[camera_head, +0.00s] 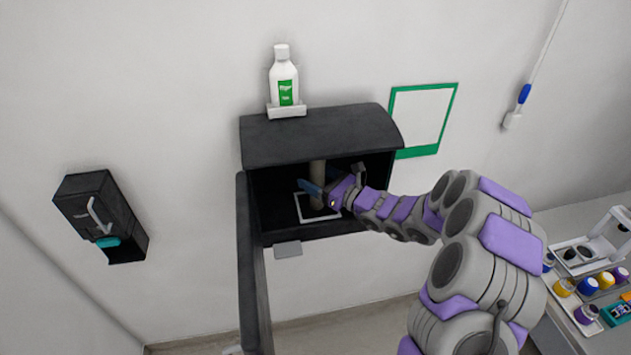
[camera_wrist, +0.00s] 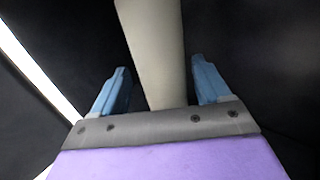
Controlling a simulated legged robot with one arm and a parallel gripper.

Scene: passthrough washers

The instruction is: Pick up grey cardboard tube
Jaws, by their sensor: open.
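The grey cardboard tube (camera_head: 317,172) stands upright inside a dark wall cabinet in the head view. In the wrist view the tube (camera_wrist: 155,50) runs from the top edge down between my two blue fingers. My gripper (camera_wrist: 160,88) is open, with one finger on each side of the tube and a dark gap showing on both sides. In the head view my gripper (camera_head: 312,188) reaches into the cabinet, and one blue finger shows in front of the tube's lower part. The tube's lower end is hidden behind my gripper.
The dark cabinet (camera_head: 320,138) has its door (camera_head: 250,270) swung open at the left. A white square frame (camera_head: 303,210) lies on its floor. A white bottle (camera_head: 284,82) stands above. A dispenser (camera_head: 100,215) hangs left. A shelf with several jars is at right.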

